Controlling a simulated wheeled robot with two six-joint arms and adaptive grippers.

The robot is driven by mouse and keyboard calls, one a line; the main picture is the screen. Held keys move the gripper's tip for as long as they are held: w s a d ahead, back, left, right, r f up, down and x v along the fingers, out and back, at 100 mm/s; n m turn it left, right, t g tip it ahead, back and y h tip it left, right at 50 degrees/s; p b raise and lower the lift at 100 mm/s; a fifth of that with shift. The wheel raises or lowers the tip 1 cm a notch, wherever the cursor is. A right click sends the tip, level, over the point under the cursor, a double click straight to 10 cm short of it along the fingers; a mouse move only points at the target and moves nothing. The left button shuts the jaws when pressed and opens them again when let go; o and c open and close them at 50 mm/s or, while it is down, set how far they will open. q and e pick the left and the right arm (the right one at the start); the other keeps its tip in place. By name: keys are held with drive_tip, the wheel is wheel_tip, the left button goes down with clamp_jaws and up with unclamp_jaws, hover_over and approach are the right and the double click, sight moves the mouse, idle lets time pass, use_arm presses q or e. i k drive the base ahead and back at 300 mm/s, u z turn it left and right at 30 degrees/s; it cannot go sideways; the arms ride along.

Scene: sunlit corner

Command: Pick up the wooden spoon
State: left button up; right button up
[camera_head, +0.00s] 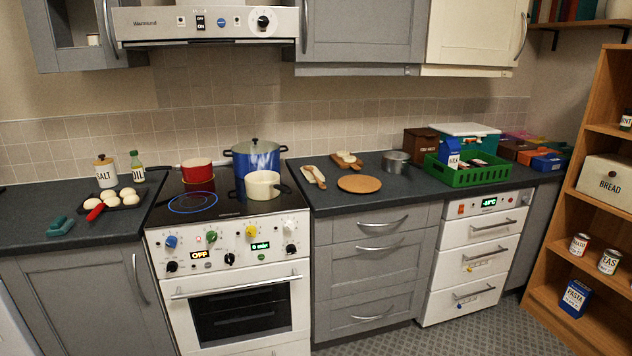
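I cannot make out the wooden spoon for certain. On the counter right of the stove lies a small, long pale-and-brown wooden item (313,177); it is too small to tell whether it is a spoon. Behind it lies a small brown board (346,160) with something pale on it. A round wooden board (359,184) lies flat in front of them. Neither of my grippers shows in the head view.
A green crate (467,179) and a grey pot (396,163) stand right of the boards. The counter's front strip (350,203) is clear.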

sight(321, 184)
drive_tip(key=z, duration=0.65)
drive_tip(key=i, duration=0.65)
drive_tip(key=z, duration=0.85)
drive_tip(key=i, duration=1.1)
drive_tip(key=u, duration=0.3)
